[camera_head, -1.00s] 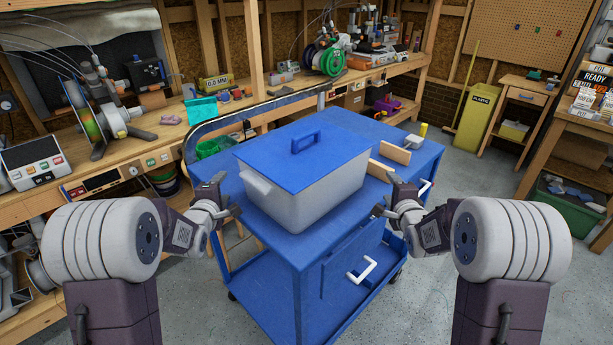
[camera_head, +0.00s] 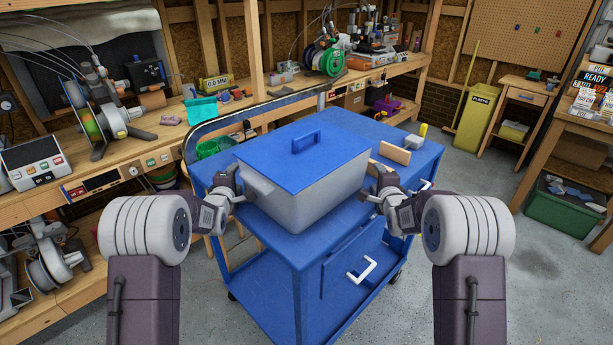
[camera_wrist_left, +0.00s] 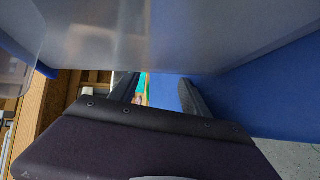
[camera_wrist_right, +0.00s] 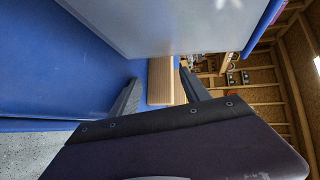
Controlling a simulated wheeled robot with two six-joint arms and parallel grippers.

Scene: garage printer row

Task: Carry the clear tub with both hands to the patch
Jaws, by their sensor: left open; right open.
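The clear tub (camera_head: 311,204) with its blue handled lid (camera_head: 300,160) sits on the top of the blue cart (camera_head: 300,246). My left gripper (camera_head: 232,184) is open beside the tub's left end, close to its end handle. In the left wrist view the tub wall (camera_wrist_left: 150,35) fills the top, with the open fingers (camera_wrist_left: 158,92) just below it. My right gripper (camera_head: 374,181) is open beside the tub's right end. In the right wrist view the tub wall (camera_wrist_right: 170,25) is above the open fingers (camera_wrist_right: 160,88). Contact cannot be made out. I cannot identify the patch.
A wooden block (camera_head: 394,153) stands on the cart behind my right gripper; it also shows in the right wrist view (camera_wrist_right: 160,82). A grey box and a yellow item (camera_head: 423,130) lie at the cart's far right corner. The workbench (camera_head: 160,150) runs behind and left.

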